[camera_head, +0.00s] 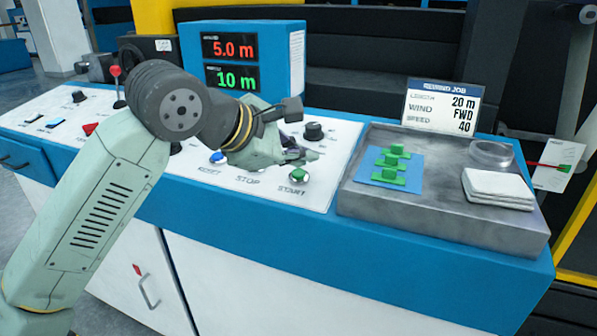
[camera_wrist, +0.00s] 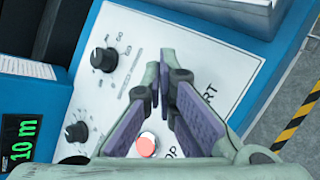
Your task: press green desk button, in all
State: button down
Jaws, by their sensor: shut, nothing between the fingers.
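The green desk button (camera_head: 299,175) sits on the white panel of the desk, above the word START. My gripper (camera_head: 305,157) is shut and empty, with its fingertips just above and behind the green button in the head view. I cannot tell whether they touch it. In the wrist view the closed fingers (camera_wrist: 164,78) point at the panel beside the partly covered START label. The green button is hidden behind them there.
A red button (camera_wrist: 147,145) lies close to the fingers, and a blue button (camera_head: 217,157) sits further left. A black knob (camera_head: 313,131) stands behind. A grey tray (camera_head: 440,222) is at right. The displays (camera_head: 231,62) read 5.0 m and 10 m; the job card (camera_head: 441,106) reads 20 m, FWD, 40.

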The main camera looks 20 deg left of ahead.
jog(key=shift+f, duration=0.1)
jog(key=shift+f+b, duration=0.4)
jog(key=shift+b, duration=0.25)
